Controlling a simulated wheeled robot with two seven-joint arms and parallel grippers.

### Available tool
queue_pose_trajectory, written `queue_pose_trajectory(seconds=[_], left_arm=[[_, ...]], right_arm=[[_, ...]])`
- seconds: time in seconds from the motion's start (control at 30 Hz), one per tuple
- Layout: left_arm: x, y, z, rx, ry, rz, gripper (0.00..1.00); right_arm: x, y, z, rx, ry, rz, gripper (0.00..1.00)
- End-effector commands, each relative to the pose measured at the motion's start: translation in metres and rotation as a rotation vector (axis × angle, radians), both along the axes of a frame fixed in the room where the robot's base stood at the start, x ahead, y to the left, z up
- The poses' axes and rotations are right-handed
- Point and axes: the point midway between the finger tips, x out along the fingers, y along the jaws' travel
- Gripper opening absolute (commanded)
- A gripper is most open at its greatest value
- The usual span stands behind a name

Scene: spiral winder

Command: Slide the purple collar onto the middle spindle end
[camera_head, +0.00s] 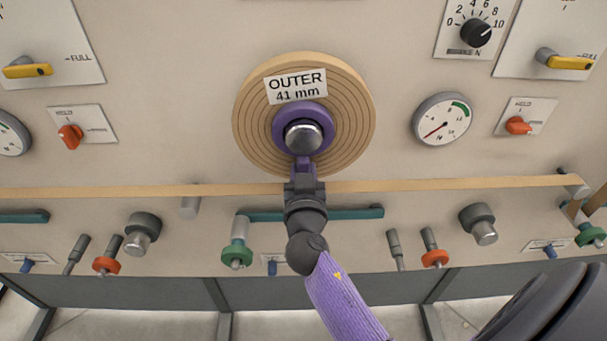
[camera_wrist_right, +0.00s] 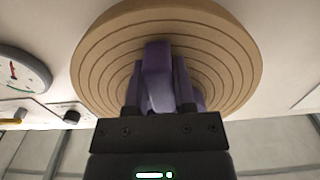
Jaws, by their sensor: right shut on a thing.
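The purple collar (camera_head: 287,110) is a ring with a tab at its bottom. In the head view it surrounds the rounded metal middle spindle end (camera_head: 303,138), at the centre of a tan wound coil (camera_head: 254,115). The metal tip shows through the ring. How deep the collar sits against the coil is hard to tell. My right gripper (camera_head: 304,175) is below the spindle, shut on the collar's tab. In the right wrist view the purple tab (camera_wrist_right: 157,75) is between the fingers, in front of the coil; the spindle tip is hidden there. My left gripper is not in view.
A label (camera_head: 296,86) reading "OUTER 41 mm" is on the coil above the collar. A tan strip (camera_head: 430,184) runs across the panel behind my wrist. Teal bars, grey posts (camera_head: 478,222) and orange and green knobs stand out below. A gauge (camera_head: 442,118) is at right.

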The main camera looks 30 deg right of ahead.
Motion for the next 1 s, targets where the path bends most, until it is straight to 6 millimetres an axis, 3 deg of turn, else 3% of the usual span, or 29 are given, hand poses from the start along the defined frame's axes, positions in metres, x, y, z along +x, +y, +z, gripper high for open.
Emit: queue_pose_trajectory(seconds=[0.17,0.2,0.37,0.53,0.67,0.7,1.0], left_arm=[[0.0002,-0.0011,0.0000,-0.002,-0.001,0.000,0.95],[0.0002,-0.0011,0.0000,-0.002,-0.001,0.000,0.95],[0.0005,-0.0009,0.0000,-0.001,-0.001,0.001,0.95],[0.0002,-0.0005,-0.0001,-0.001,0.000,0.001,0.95],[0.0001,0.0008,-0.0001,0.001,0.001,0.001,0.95],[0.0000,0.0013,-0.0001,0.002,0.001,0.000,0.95],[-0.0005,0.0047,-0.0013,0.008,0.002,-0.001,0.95]], right_arm=[[0.0007,-0.0010,0.0018,-0.002,-0.003,-0.001,0.00],[0.0007,-0.0010,0.0018,-0.002,-0.003,-0.001,0.40],[0.0006,-0.0008,0.0014,-0.002,-0.003,-0.001,0.73],[0.0004,-0.0006,0.0011,-0.001,-0.002,-0.001,0.73],[0.0004,-0.0006,0.0007,-0.001,-0.001,-0.001,0.99],[0.0004,-0.0006,0.0006,-0.001,-0.001,-0.001,1.00],[-0.0061,0.0039,-0.0006,0.001,-0.001,0.000,1.00]])
